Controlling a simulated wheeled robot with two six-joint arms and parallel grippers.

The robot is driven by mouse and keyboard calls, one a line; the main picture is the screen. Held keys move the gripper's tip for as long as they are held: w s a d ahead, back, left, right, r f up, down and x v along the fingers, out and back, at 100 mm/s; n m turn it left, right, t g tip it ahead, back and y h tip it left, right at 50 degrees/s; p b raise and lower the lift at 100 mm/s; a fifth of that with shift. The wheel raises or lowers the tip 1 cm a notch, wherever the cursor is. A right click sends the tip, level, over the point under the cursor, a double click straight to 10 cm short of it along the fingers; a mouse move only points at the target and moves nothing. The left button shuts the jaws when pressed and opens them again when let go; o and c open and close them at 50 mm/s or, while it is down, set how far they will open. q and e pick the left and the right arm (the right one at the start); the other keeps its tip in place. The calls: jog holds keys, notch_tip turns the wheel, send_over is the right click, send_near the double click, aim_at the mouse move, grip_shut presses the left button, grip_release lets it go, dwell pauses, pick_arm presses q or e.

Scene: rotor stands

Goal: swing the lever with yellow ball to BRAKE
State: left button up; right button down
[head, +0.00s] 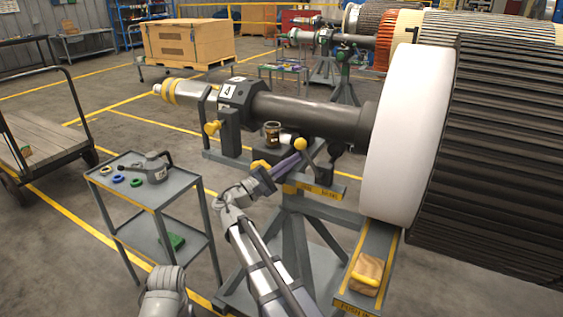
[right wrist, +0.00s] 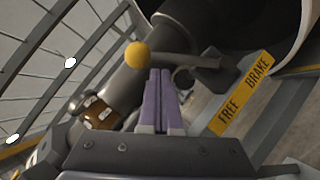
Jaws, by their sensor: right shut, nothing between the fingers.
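The lever's yellow ball (head: 300,144) stands above the stand's near side, beside the dark shaft. In the right wrist view the ball (right wrist: 137,54) is at upper left, and its grey arm (right wrist: 185,61) runs right to a pivot. The yellow label plate (right wrist: 240,95) reads FREE at its lower end and BRAKE at its upper end. The ball lies left of the plate, apart from both words. My right gripper (head: 299,161), with purple fingers, is shut and empty, its tips (right wrist: 160,73) close below the ball. Contact cannot be told. My left gripper is out of view.
A brown jar (head: 272,134) stands on the stand near my right gripper. The large white-ended rotor (head: 408,135) blocks the right side. A grey cart (head: 130,182) with a can and rings stands left. Open floor lies left of the stand.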

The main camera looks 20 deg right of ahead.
aim_at(305, 151)
jog(key=shift+s+d+r, duration=0.1)
jog(key=shift+s+d, duration=0.05)
dwell(0.3)
jog(key=shift+s+d+r+m+p, duration=0.1)
jog(key=shift+r+m+p, duration=0.25)
jog(key=shift+p, duration=0.3)
jog(key=shift+y, duration=0.3)
jog(key=s+r+m+p, duration=0.1)
jog(key=p, duration=0.2)
jog(key=d+r+m+g+y+p, duration=0.1)
jog(key=m+p, duration=0.1)
jog(key=s+d+r+m+g+y+p, duration=0.1)
jog(key=m+p, duration=0.1)
jog(key=p, duration=0.1)
jog(key=shift+s+r+p, duration=0.2)
jog(key=shift+s+p, duration=0.1)
jog(key=shift+s, duration=0.05)
jog(key=s+d+m+y+p, duration=0.4)
jog(key=s+m+p, duration=0.1)
jog(key=m+p, duration=0.1)
jog(key=shift+f+t+p, duration=0.2)
jog(key=shift+t+p, duration=0.1)
jog(key=shift+p, duration=0.25)
